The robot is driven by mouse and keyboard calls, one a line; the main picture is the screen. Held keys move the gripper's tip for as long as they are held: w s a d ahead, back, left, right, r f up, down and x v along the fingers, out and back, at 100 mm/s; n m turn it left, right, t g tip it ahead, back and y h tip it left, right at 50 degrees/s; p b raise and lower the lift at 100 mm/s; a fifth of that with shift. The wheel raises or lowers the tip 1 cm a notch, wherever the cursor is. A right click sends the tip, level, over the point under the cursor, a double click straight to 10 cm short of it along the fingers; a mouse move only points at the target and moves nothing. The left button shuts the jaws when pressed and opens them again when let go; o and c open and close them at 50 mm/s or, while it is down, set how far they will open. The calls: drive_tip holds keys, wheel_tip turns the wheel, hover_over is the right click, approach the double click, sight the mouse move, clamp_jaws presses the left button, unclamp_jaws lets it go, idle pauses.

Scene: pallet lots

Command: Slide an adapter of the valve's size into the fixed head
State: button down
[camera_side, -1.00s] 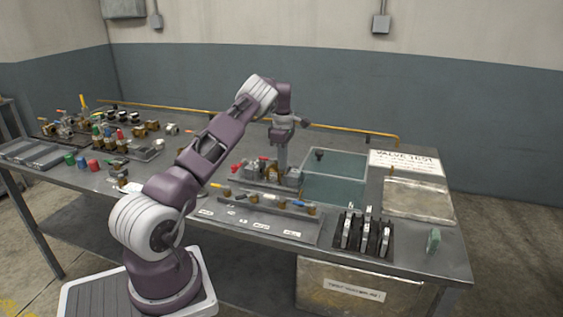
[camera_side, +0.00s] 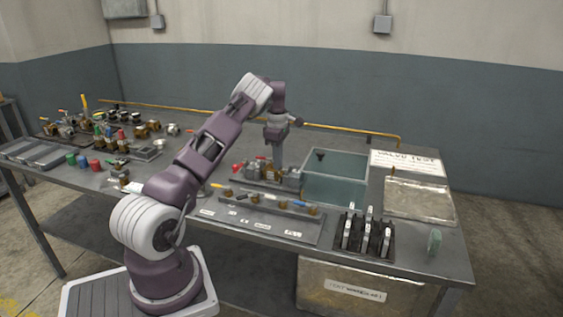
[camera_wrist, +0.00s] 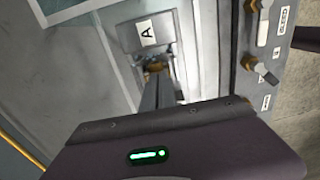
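My gripper (camera_side: 277,167) points straight down over the fixture (camera_side: 262,178) at the middle of the bench, left of the clear tank. In the wrist view my gripper (camera_wrist: 157,82) reaches toward a grey block labelled A (camera_wrist: 150,32). A small brass piece (camera_wrist: 155,67) sits at the fingertips, close to that block; I cannot tell whether it is an adapter held between the fingers or part of the fixture. The fingers are seen nearly edge-on, so their gap is hidden. Red-handled parts (camera_side: 240,167) lie at the fixture's left end.
A clear tank (camera_side: 335,180) stands right of the fixture. A labelled strip (camera_side: 262,219) with several brass-ended pieces lies in front. A dark rack (camera_side: 366,237) stands at front right. Many valves and fittings (camera_side: 110,135) crowd the left. A yellow pipe (camera_side: 345,130) runs along the back.

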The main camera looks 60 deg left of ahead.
drive_tip(key=w+d, duration=0.1)
drive_tip(key=w+d+r, duration=0.1)
drive_tip(key=w, duration=0.1)
drive_tip(key=shift+d, duration=0.3)
wheel_tip(320, 180, up, 8)
drive_tip(key=r, duration=0.1)
drive_tip(key=r+m+g+y, duration=0.2)
drive_tip(key=y, duration=0.1)
hover_over(258, 157)
drive_tip(key=s+a, duration=0.1)
drive_tip(key=a, duration=0.1)
drive_tip(key=x, duration=1)
drive_tip(key=shift+s+a+f, duration=0.1)
drive_tip(key=shift+s+f, duration=0.05)
drive_tip(key=shift+s, duration=0.2)
drive_tip(key=w+d, duration=0.2)
drive_tip(key=d, duration=0.1)
drive_tip(key=shift+w, duration=0.1)
drive_tip(key=shift+w+d, duration=0.1)
drive_tip(key=shift+d, duration=0.1)
drive_tip(key=shift+w+d, duration=0.5)
drive_tip(key=shift+d, duration=0.25)
